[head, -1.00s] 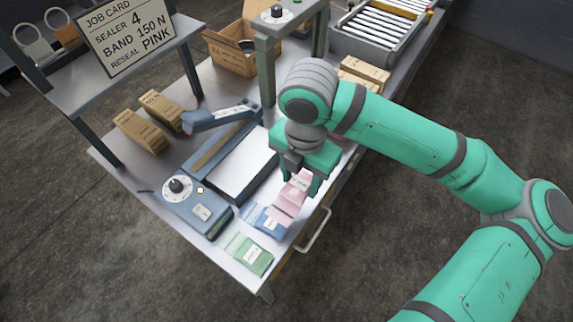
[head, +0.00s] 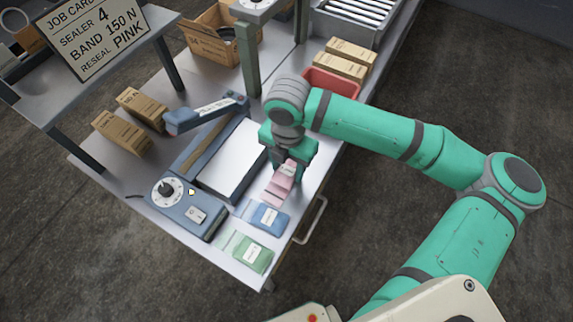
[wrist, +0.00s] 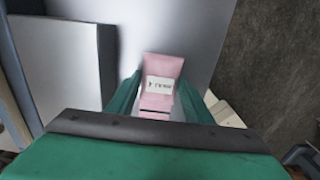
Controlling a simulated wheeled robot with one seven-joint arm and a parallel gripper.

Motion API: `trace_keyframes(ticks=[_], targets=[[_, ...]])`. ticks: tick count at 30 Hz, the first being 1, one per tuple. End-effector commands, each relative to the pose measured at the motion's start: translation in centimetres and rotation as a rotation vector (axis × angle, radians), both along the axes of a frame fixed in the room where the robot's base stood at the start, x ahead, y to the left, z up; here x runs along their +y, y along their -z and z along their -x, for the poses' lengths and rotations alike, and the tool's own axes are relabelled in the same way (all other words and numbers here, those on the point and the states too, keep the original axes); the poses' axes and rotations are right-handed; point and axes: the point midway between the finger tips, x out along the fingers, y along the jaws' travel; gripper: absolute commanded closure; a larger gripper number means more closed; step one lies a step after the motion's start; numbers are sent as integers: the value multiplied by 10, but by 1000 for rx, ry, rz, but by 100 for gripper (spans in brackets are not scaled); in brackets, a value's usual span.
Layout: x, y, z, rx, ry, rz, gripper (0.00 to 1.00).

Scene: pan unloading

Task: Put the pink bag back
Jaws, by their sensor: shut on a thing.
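The pink bag (head: 280,186) is at the right side of the bench, just beyond the blue bag (head: 266,216). My gripper (head: 288,168) points down and is shut on the pink bag. In the wrist view the pink bag (wrist: 162,72), with a white label, sits between the two green fingers. I cannot tell whether the bag touches the bench top. The blue bag and the green bag (head: 247,252) lie in a row toward the near corner.
The blue-grey sealer (head: 190,213), with a dial, a raised arm and a white plate (head: 233,160), stands left of my gripper. Boxes (head: 340,66) and a red bin (head: 330,82) are behind my arm. A job card (head: 103,39) reads "RESEAL PINK".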

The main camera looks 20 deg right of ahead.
Motion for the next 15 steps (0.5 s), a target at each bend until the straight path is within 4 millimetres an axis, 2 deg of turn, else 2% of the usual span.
trace_keyframes(ticks=[10,11,12,15], targets=[[-2,3,1,0,4,-1,82],[-2,3,1,1,4,-1,46],[-2,3,1,1,4,-1,37],[-2,3,1,0,4,0,35]])
